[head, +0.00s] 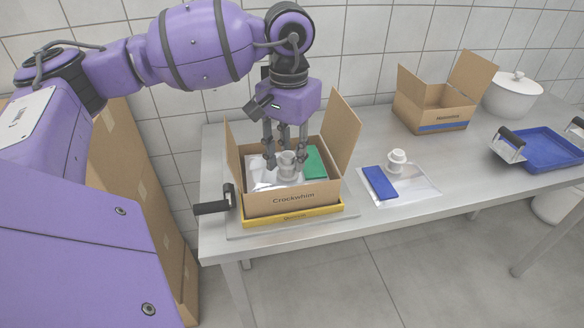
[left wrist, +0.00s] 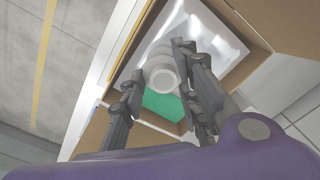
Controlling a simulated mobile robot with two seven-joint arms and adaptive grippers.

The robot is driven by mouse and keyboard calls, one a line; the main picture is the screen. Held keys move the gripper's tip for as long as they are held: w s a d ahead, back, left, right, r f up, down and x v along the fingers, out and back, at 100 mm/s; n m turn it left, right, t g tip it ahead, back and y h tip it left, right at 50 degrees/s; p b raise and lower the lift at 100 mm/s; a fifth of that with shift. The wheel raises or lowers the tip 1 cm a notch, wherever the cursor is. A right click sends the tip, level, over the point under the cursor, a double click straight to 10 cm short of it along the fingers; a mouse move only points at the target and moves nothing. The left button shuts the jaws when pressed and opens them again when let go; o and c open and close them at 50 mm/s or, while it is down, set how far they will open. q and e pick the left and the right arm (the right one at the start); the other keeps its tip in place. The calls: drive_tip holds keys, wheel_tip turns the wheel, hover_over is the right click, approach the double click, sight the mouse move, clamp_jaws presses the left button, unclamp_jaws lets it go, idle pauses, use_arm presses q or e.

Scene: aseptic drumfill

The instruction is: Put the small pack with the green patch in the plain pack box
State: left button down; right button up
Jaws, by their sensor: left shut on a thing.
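The small pack with the green patch (head: 314,163) is inside an open cardboard box (head: 293,201) at the front left of the table. The pack has clear, shiny film and a pale round spout (head: 287,166). My left gripper (head: 286,160) points down into this box, shut on the spout. In the left wrist view the fingers (left wrist: 160,82) flank the spout (left wrist: 161,71), with the green patch (left wrist: 163,105) beside it. I cannot tell whether the pack touches the box floor. My right gripper is not in view.
The box has raised flaps and a yellow lower band (head: 293,216). A pack with a blue patch (head: 380,183) lies right of it. Another open box (head: 431,115) with a blue band stands behind. A blue tray (head: 545,148) and white pot (head: 513,95) are at right.

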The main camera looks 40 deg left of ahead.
sight(290, 173)
use_arm(q)
drive_tip(key=shift+f, duration=2.55)
drive_tip(key=shift+f, duration=0.25)
drive_tip(key=c, duration=1.3)
unclamp_jaws()
drive_tip(key=shift+r, duration=0.1)
wheel_tip(290, 173, up, 12)
drive_tip(key=shift+r, duration=0.2)
